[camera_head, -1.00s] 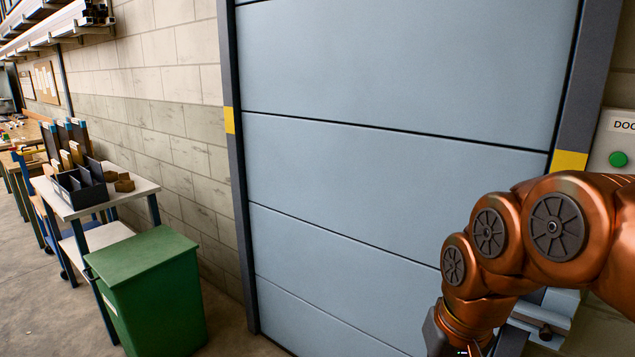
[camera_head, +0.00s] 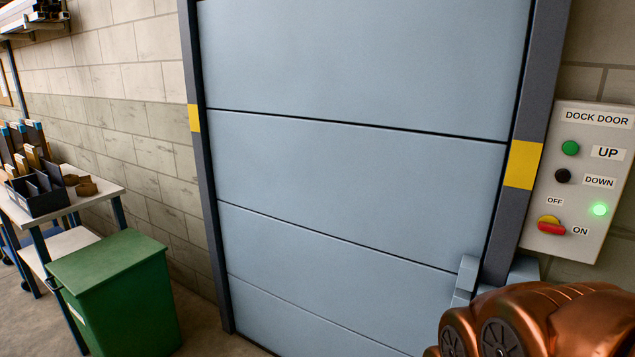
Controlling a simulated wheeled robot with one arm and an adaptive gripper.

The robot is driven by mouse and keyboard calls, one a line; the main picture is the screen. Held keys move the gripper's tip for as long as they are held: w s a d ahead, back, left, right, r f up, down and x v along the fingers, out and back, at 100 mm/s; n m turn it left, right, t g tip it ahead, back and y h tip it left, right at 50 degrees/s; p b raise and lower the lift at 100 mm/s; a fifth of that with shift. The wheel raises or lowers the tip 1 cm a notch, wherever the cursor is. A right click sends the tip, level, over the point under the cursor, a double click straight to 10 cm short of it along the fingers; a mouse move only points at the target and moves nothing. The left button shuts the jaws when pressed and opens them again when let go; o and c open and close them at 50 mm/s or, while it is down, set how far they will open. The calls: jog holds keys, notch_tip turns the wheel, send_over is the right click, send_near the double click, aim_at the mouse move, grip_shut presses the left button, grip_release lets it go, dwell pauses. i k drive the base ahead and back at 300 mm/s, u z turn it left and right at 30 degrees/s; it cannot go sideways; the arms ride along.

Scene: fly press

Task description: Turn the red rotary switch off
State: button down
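The red rotary switch (camera_head: 551,228) is at the lower left of a light grey control panel (camera_head: 538,190) on the wall at the right. It has a red handle on a yellow base, between an "OFF" label above and an "ON" label at its lower right. The handle lies nearly level, its right end towards "ON". A green lamp (camera_head: 600,209) glows to its right. My copper arm shows at the bottom right, below the panel. My gripper is out of view.
The panel also has a green "UP" button (camera_head: 570,148) and a black "DOWN" button (camera_head: 563,176). A closed blue-grey dock door (camera_head: 350,160) fills the middle. A green bin (camera_head: 115,290) and a small table (camera_head: 105,192) with a dark divided tray stand at the left.

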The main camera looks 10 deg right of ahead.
aim_at(546, 224)
jog(key=z, duration=1.25)
jog(key=k, duration=0.55)
jog(key=u, duration=1.4)
jog(key=i, duration=1.1)
jog(key=z, duration=0.75)
